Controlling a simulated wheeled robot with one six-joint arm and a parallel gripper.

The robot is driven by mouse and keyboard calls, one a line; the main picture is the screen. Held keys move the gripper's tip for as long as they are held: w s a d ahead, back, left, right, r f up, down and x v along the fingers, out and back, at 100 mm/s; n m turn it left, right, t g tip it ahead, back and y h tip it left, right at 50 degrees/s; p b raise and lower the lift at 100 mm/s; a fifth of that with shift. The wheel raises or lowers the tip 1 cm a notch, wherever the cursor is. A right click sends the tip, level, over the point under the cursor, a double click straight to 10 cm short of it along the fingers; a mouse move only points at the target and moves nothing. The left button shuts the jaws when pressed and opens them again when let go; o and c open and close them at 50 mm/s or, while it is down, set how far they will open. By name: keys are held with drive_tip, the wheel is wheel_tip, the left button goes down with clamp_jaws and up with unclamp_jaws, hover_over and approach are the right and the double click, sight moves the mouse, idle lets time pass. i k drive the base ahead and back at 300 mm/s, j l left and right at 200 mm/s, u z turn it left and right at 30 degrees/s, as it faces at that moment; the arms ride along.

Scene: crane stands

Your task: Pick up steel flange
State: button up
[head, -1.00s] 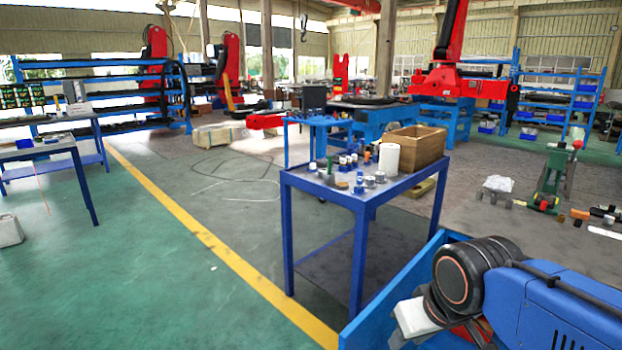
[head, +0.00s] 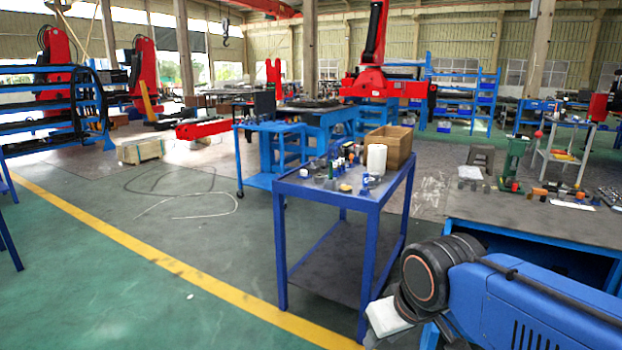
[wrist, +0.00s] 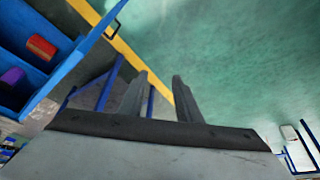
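No steel flange can be made out for certain. Several small parts (head: 345,187), some grey and metallic, stand on the grey top of a blue-framed table (head: 350,205) in the middle of the head view. They are too small to tell apart. In the wrist view my gripper (wrist: 160,78) has its two grey fingers apart, with nothing between them. Beyond them show green floor and blue table legs. In the head view my arm is at the lower right, to the right of the table, and the fingers are not clearly seen.
A wooden box (head: 398,143) and a white cylinder (head: 376,159) stand at the table's back. A grey-topped workbench (head: 500,212) with tools is at the right, behind my arm. Green floor (head: 100,275) left of the table is clear. The wrist view shows blue bins (wrist: 50,85).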

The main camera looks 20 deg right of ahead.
sight(317, 178)
drive_tip(key=i+j+z, duration=0.2)
drive_tip(key=i+j, duration=0.35)
drive_tip(key=i+j+z, duration=0.15)
drive_tip(key=i+j, duration=0.4)
drive_tip(key=j, duration=0.2)
